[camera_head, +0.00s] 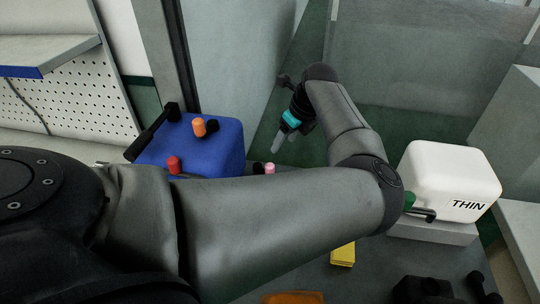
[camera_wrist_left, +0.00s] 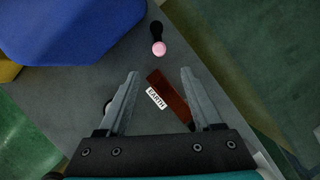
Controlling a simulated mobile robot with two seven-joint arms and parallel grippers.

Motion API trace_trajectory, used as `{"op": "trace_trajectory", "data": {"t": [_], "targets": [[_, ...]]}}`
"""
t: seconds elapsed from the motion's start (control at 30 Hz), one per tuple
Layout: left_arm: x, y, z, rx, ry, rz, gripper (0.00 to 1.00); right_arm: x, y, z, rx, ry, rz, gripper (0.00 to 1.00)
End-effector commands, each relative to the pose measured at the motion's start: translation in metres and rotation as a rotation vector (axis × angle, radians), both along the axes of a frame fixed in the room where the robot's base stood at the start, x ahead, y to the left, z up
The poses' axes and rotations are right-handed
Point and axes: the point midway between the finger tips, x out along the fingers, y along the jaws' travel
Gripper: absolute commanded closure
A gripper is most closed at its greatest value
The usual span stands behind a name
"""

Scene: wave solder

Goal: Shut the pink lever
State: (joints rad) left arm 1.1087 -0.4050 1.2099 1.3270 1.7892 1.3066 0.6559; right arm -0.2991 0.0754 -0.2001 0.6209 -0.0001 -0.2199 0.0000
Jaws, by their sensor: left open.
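The pink lever has a round pink knob (camera_wrist_left: 158,48) on a short black arm (camera_wrist_left: 156,29). In the left wrist view it lies at the top middle, beyond my fingertips and apart from them. In the head view the pink knob (camera_head: 269,168) shows just above my left forearm, beside the blue box. My left gripper (camera_wrist_left: 160,73) is open and empty, its two fingers pointing towards the lever's side of the grey surface. In the head view the left gripper (camera_head: 278,143) hangs above and slightly right of the pink knob. My right gripper does not show.
A dark red block labelled EARTH (camera_wrist_left: 173,97) lies below and between my fingers. The blue box (camera_head: 215,140) carries an orange knob (camera_head: 199,127) and a red knob (camera_head: 173,164). A white box marked THIN (camera_head: 440,170), a green-knobbed lever (camera_head: 410,200) and a yellow block (camera_head: 343,254) are right.

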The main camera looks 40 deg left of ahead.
Motion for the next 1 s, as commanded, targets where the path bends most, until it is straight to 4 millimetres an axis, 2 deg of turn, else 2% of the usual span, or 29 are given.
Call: {"op": "trace_trajectory", "data": {"t": [0.6, 0.8, 1.0], "targets": [[0.003, 0.045, -0.107, 0.005, 0.003, 0.002, 0.34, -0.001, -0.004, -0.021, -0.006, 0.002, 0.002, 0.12], [0.005, 0.054, -0.128, 0.005, 0.001, 0.001, 0.34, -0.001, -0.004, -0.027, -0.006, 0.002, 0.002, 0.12], [0.005, 0.058, -0.136, 0.005, 0.001, 0.001, 0.34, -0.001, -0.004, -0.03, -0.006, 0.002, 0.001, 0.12]]}}
